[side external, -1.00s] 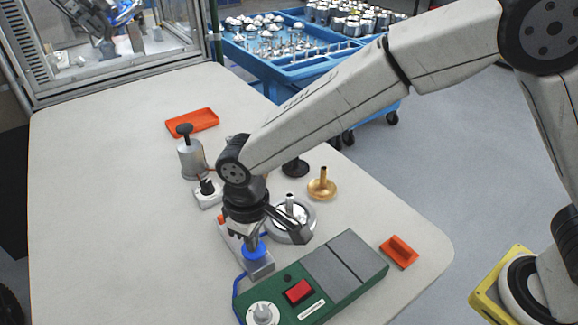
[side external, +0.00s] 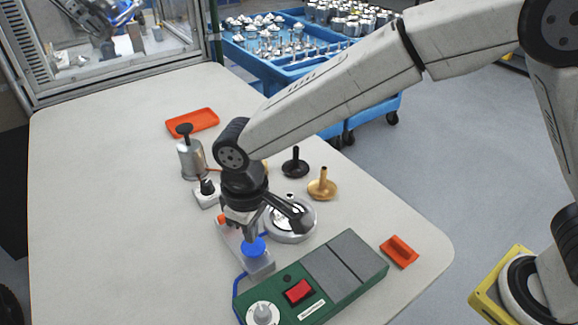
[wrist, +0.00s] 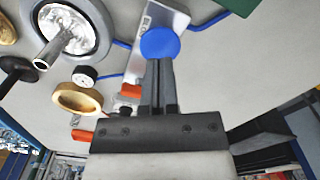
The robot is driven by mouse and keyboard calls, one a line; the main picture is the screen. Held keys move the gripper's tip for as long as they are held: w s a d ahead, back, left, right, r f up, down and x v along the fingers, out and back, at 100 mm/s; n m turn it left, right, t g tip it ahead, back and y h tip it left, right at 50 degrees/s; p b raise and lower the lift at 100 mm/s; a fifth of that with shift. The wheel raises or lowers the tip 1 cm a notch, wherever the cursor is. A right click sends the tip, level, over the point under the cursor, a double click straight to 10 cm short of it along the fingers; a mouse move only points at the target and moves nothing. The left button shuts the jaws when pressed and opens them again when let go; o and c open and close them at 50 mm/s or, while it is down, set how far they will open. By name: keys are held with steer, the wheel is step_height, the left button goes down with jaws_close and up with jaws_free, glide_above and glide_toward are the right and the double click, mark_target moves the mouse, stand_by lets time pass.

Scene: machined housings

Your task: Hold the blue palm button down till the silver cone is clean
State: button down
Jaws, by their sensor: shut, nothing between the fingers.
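The blue palm button (side external: 255,247) sits on a grey box beside the green control unit. It also shows in the wrist view (wrist: 160,43). My gripper (side external: 248,238) is shut and empty, pointing down with its tips at the button. In the wrist view the fingertips (wrist: 158,62) overlap the button's near edge; I cannot tell whether they press it. The silver cone (wrist: 68,32) sits stem up in a round grey basin (side external: 302,232), partly behind my gripper in the side view. Its surface looks bright with darker mottled patches.
The green unit (side external: 276,309) has a red switch (side external: 298,291) and a dial. A gold cone (side external: 322,188) and a black cone (side external: 295,164) stand behind the basin. A grey canister (side external: 191,160) and orange tray (side external: 192,123) stand farther back. The table's left side is clear.

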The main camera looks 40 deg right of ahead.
steer(key=shift+r, duration=1.7)
steer(key=d+f+m+t, duration=0.1)
steer(key=d+f+m, duration=0.15)
steer(key=d, duration=1.45)
steer(key=s+d+m, duration=0.1)
steer(key=s+d, duration=0.1)
steer(key=d, duration=0.2)
steer(key=s+d+f+m+t, duration=0.1)
steer(key=s+d, duration=0.2)
steer(key=d, duration=0.1)
steer(key=s+d+m, duration=0.1)
steer(key=s+d, duration=0.1)
steer(key=d, duration=0.2)
steer(key=shift+s+d+f+t, duration=0.25)
steer(key=shift+f+t, duration=0.05)
steer(key=shift+f, duration=0.05)
steer(key=shift+s+d+f+m, duration=0.15)
steer(key=shift+s+d+m, duration=0.1)
steer(key=shift+s+d, duration=0.2)
steer(key=shift+a, duration=0.1)
steer(key=c, duration=1.3)
jaws_free()
